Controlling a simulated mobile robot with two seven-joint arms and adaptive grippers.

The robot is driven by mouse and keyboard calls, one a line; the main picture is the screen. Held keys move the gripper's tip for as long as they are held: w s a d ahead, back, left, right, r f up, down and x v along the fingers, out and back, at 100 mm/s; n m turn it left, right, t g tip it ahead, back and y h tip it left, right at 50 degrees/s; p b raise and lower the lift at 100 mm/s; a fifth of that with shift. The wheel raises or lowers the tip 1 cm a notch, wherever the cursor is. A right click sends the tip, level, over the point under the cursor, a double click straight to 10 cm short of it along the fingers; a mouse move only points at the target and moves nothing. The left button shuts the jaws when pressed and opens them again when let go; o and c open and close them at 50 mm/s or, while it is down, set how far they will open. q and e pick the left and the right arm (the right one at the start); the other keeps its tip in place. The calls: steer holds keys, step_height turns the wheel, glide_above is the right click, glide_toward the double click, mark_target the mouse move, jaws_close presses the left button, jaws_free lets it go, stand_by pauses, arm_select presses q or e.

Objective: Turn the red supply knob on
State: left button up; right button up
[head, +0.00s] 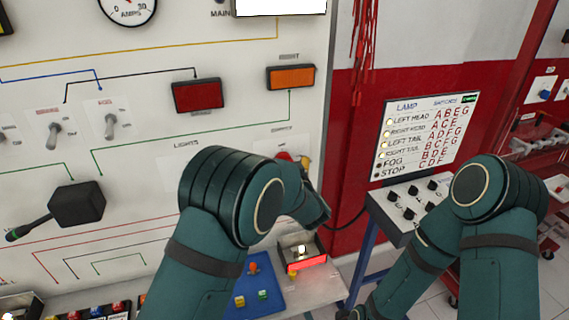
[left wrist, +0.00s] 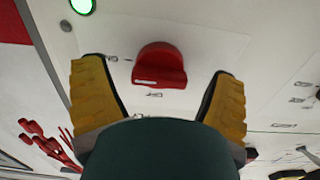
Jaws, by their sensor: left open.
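The red supply knob (left wrist: 158,63) is on a white panel in the left wrist view, between the fingers of my left gripper (left wrist: 160,78). The yellow-padded fingers are spread wide, with a gap on each side of the knob. In the head view only a bit of the red knob (head: 284,157) shows above my left wrist, next to a yellow finger of my left gripper (head: 304,164).
A green lamp (left wrist: 82,5) is lit near the knob. The panel has a red lamp (head: 198,96), an orange lamp (head: 291,77), toggle switches and a black lever (head: 77,204). A lamp switch box (head: 408,203) stands right. A blue mat (head: 262,285) lies below.

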arm_select(q)
steer(key=v, duration=1.1)
steer(key=a+f+m+g+h, duration=0.1)
steer(key=a+f+g+h, duration=0.4)
steer(key=f, duration=0.8)
steer(key=s+a+f+g, duration=0.2)
steer(key=s+f, duration=0.2)
steer(key=f, duration=0.1)
steer(key=s+a+f+g+h+b, duration=0.1)
steer(key=s+a+f+g, duration=0.1)
steer(key=s+f, duration=0.3)
steer(key=s+a+f+g+h, duration=0.1)
steer(key=s+a+f+g, duration=0.1)
steer(key=s+f, duration=0.3)
steer(key=shift+s+a+m+b, duration=0.1)
steer(key=shift+a+m+b, duration=0.25)
steer(key=shift+a, duration=0.45)
steer(key=s+a+f+g+h, duration=0.1)
steer(key=s+f+g+h, duration=0.1)
steer(key=s, duration=0.9)
steer(key=shift+f+g, duration=0.45)
steer(key=shift+g, duration=0.65)
